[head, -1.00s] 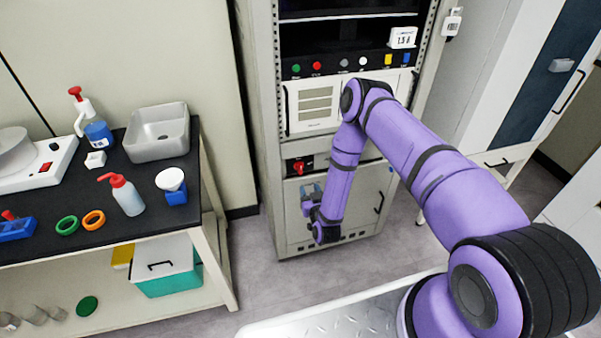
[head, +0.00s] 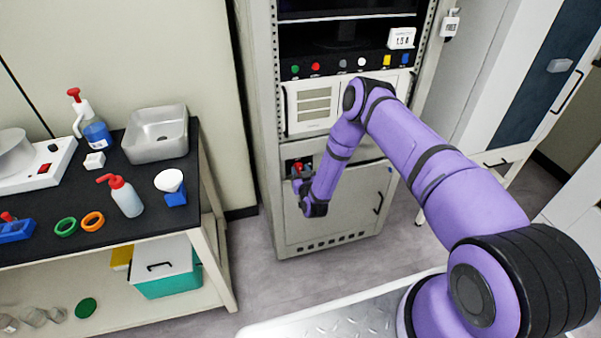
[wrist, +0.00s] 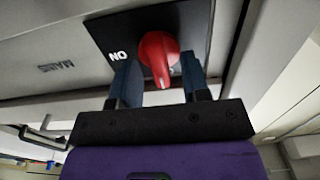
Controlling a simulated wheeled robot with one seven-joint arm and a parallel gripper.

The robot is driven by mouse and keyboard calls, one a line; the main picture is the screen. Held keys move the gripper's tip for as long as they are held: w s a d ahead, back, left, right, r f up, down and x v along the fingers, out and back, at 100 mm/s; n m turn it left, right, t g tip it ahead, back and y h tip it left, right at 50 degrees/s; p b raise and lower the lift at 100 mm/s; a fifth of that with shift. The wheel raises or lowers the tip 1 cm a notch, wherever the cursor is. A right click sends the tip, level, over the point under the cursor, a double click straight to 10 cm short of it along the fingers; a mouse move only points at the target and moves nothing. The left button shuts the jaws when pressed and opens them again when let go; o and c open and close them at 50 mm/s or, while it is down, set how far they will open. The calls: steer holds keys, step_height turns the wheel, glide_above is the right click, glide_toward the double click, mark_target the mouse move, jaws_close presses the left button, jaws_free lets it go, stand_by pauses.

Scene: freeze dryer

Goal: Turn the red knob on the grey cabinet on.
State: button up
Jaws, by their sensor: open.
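The red knob (wrist: 158,58) sits on a black plate (wrist: 191,24) on the front of the grey cabinet (head: 330,222). In the wrist view the word "ON" shows beside the knob, and "MAINS" is on the grey panel. My gripper (wrist: 160,82) is open, with one dark blue finger on each side of the knob's lower part. I cannot tell whether the fingers touch it. In the head view the knob (head: 297,167) is partly hidden by my gripper (head: 299,180), which is at the plate.
Above the knob is a panel with a row of coloured buttons (head: 316,67). A handle (head: 379,202) is on the lower cabinet door. To the left, a black-topped bench (head: 140,222) holds bottles and a grey basin (head: 157,139).

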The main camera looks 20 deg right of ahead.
steer(key=shift+c, duration=0.2)
jaws_close()
steer(key=shift+m, duration=0.3)
steer(key=shift+s+d+f+m, duration=0.1)
steer(key=shift+m, duration=2.75)
steer(key=shift+w+d+f+m, duration=0.1)
steer(key=shift+f+m, duration=0.05)
steer(key=shift+m, duration=2.75)
steer(key=shift+s+d+f+m, duration=0.1)
steer(key=shift+m, duration=2.75)
steer(key=shift+a, duration=0.1)
